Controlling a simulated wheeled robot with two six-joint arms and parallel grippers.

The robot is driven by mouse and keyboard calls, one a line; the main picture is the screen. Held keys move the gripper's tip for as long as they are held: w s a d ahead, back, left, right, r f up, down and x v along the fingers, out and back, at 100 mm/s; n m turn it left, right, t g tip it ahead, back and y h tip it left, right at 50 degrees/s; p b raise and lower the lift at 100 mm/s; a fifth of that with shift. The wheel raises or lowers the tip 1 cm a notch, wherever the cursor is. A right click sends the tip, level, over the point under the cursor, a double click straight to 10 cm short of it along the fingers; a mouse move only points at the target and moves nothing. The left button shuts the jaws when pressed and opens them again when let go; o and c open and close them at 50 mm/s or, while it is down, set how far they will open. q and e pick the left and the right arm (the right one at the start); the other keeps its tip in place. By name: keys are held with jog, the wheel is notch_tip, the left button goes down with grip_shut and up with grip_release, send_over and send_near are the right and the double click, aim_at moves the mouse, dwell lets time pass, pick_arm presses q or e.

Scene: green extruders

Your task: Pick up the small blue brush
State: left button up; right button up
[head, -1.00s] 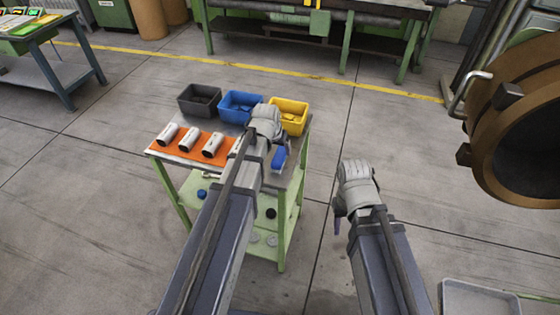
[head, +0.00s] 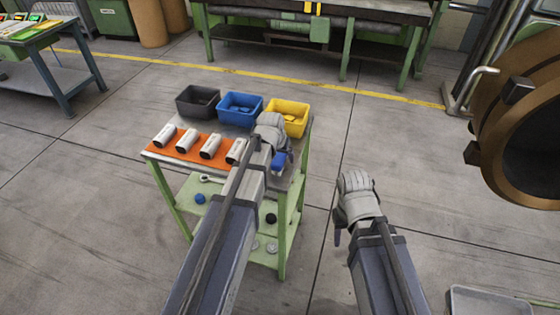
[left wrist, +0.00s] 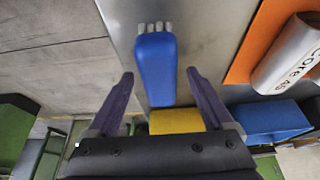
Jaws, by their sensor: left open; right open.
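The small blue brush (head: 279,161) lies at the right side of the cart top (head: 150,150), partly covered by my left gripper (head: 271,135) in the head view. In the left wrist view the brush (left wrist: 157,68) has a blue handle and pale bristles at its far end. My left gripper (left wrist: 160,92) is open, with one finger on each side of the handle's near end and gaps on both sides. I cannot tell its height above the brush. My right gripper (head: 355,200) is open and empty, over the floor right of the cart.
Black (head: 198,102), blue (head: 241,108) and yellow (head: 289,117) bins stand along the cart's back. Several white cylinders lie on an orange mat (head: 186,153) left of my left gripper. Small parts sit on the lower shelf. A large brown ring-shaped machine part (head: 495,150) stands at the right.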

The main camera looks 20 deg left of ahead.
pick_arm(q)
jog(key=shift+f, duration=0.3)
jog(key=shift+c, duration=0.3)
grip_shut()
dwell(0.6)
